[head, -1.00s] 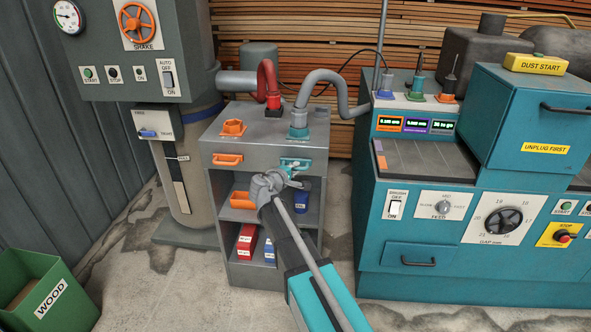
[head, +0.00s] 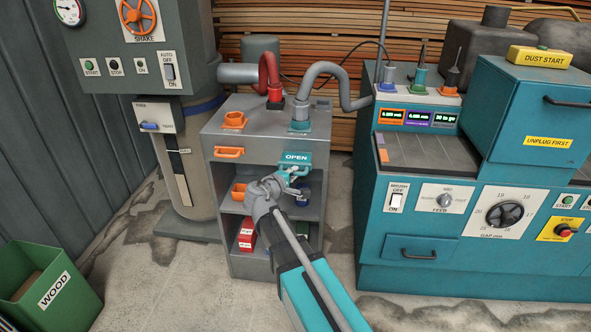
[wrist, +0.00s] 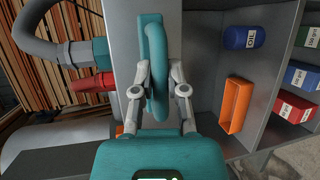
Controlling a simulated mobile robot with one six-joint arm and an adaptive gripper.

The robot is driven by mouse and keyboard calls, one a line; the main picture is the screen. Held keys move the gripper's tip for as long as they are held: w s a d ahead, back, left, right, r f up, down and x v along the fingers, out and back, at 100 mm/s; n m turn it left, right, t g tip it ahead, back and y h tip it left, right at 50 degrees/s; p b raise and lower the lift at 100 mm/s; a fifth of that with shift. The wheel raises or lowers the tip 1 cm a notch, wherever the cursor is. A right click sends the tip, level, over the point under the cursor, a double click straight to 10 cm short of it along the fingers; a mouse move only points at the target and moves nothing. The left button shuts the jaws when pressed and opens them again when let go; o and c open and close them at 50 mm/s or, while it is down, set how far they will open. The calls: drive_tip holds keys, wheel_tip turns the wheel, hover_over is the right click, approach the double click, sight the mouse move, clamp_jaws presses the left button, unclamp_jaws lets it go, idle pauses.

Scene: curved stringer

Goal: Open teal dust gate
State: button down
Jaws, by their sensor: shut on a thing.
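The teal dust gate (head: 296,158) is on the upper front of the grey cabinet, right of centre, and its plate reads OPEN. My gripper (head: 291,178) is at its handle, just below that word. In the wrist view the teal handle (wrist: 157,85) stands between the two fingers of my gripper (wrist: 160,75), which are shut on it. My gripper and arm hide part of the handle in the head view.
An orange gate handle (head: 229,153) is on the cabinet's left. Open shelves below hold an orange bin (wrist: 235,106) and several labelled boxes. A grey hose (head: 330,72) rises from the cabinet top. A teal machine (head: 420,215) stands close on the right.

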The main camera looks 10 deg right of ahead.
drive_tip(key=c, duration=0.6)
unclamp_jaws()
drive_tip(key=shift+c, duration=0.2)
drive_tip(key=shift+s, duration=0.1)
